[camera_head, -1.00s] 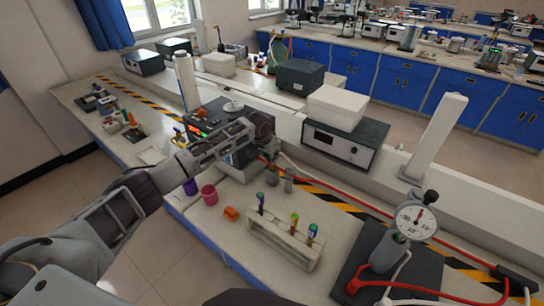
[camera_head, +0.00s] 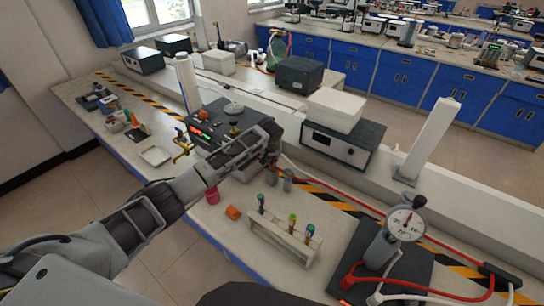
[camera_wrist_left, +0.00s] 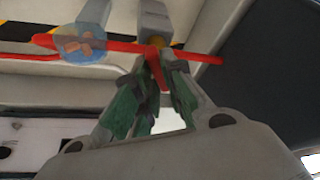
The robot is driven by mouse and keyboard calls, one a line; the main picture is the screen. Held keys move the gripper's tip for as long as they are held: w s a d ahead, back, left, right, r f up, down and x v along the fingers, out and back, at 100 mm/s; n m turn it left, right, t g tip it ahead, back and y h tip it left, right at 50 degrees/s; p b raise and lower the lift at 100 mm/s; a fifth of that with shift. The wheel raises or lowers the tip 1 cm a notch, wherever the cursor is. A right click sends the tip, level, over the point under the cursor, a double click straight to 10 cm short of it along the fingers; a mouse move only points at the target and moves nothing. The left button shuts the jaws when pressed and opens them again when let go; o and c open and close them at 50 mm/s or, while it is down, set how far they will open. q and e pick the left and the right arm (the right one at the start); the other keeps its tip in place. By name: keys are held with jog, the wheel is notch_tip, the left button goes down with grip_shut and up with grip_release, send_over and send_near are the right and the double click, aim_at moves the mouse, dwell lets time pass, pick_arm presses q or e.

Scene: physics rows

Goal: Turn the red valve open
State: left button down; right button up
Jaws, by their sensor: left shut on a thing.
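The red valve handle (camera_wrist_left: 192,55) shows in the left wrist view as a bright red bar with a short arm reaching down between my fingers. A grey block and a small yellowish part sit behind it. My left gripper (camera_wrist_left: 157,88), with green finger pads, is shut on the red handle. In the head view my left gripper (camera_head: 270,158) is low over the bench, beside small grey cylinders (camera_head: 287,180). It hides most of the valve there. My right gripper is not in view.
A dial gauge (camera_head: 405,225) stands at the right with a red hose. A black instrument (camera_head: 345,145) under a white box and a dark device (camera_head: 215,125) stand close to my gripper.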

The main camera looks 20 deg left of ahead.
pick_arm(q)
jog(key=n, duration=0.2)
jog(key=n+y, duration=0.1)
jog(key=n, duration=0.1)
jog(key=n+g+y, duration=0.1)
jog(key=n, duration=0.1)
jog(key=shift+w+d, duration=0.1)
jog(key=shift+d, duration=0.15)
jog(key=n+g+y, duration=0.1)
jog(key=n, duration=0.3)
jog(key=shift+w+n+g+b, duration=0.1)
jog(key=shift+n+g+b, duration=0.3)
jog(key=shift+n, duration=0.6)
jog(key=shift+y, duration=0.3)
jog(key=c, duration=1.5)
grip_release()
jog(key=shift+a, duration=0.1)
jog(key=shift+r, duration=0.1)
jog(key=v, duration=1.2)
